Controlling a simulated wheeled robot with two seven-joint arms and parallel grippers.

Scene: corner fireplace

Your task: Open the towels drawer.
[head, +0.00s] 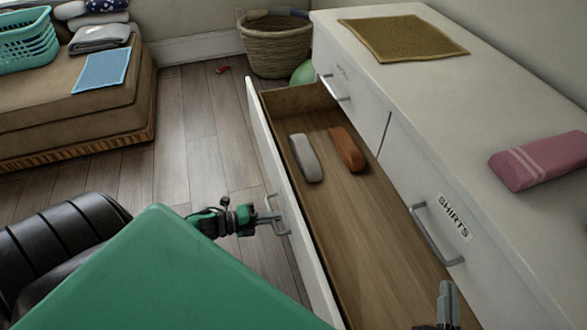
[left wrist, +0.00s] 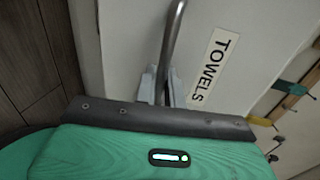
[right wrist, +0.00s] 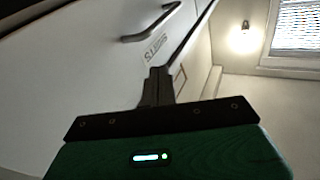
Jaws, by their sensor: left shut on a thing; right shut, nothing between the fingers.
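The towels drawer (head: 300,225) is pulled well out of the white dresser, its wooden inside showing. A grey rounded item (head: 305,158) and an orange-brown one (head: 347,149) lie in it. My left gripper (head: 266,218) is shut on the drawer's metal handle (head: 279,217). In the left wrist view the fingers (left wrist: 162,86) close around the handle bar, beside the "TOWELS" label (left wrist: 214,64). My right gripper (head: 449,298) is shut and empty at the bottom of the head view, near the dresser front; its closed fingers (right wrist: 158,82) show in the right wrist view.
A shirts drawer (head: 435,220) with its own handle is shut in the dresser (head: 470,110). A yellow-brown mat (head: 400,38) and a folded pink towel (head: 540,160) lie on top. A wicker basket (head: 275,48) and green ball (head: 304,73) stand behind. Open floor (head: 195,130) lies to the left.

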